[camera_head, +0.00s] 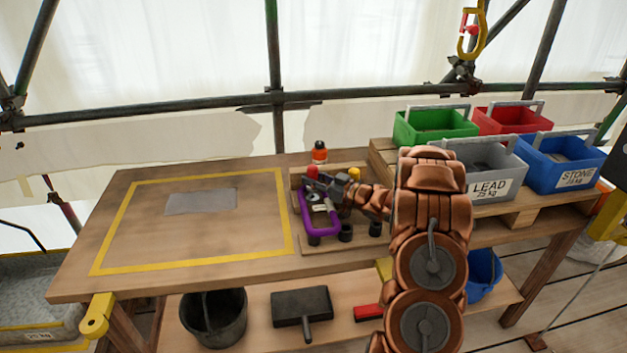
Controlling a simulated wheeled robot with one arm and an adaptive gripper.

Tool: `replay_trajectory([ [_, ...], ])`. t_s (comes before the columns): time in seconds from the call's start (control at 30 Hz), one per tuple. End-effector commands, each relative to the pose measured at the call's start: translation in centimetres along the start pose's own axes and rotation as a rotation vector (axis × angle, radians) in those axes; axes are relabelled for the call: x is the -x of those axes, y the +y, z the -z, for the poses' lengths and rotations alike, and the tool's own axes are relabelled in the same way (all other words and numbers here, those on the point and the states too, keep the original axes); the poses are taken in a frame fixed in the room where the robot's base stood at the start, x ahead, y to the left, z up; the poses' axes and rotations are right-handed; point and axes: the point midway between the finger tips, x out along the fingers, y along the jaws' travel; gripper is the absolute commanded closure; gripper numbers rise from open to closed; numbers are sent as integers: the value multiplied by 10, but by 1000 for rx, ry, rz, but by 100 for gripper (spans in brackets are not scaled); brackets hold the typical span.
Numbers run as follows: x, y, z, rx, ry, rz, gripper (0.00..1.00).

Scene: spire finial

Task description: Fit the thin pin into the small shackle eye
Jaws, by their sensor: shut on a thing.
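My gripper (318,185) is over the left part of a wooden tray (333,243) on the bench. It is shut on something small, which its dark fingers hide. A purple U-shaped piece (305,215), which looks like a shackle, lies in the tray just below and left of the gripper. A small pale metal part (318,203) shows inside its curve, too small to make out. A red-topped piece (312,171) stands just beyond the fingertips and a yellow-topped piece (354,173) stands behind the wrist. I cannot tell which is the thin pin, nor see an open shackle eye.
Black cylinders (345,233) stand at the tray's front, close to my arm. An orange bottle (319,152) stands behind the tray. Green (435,126), red, grey (487,170) and blue bins fill the right. The yellow-taped area (140,235) at left holds only a flat grey sheet (201,201).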

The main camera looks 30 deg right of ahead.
Motion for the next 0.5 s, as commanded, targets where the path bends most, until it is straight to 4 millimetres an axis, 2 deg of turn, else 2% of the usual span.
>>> replay_trajectory([
  [0.5, 0, 0, 18, 1, 1, 0, 100],
])
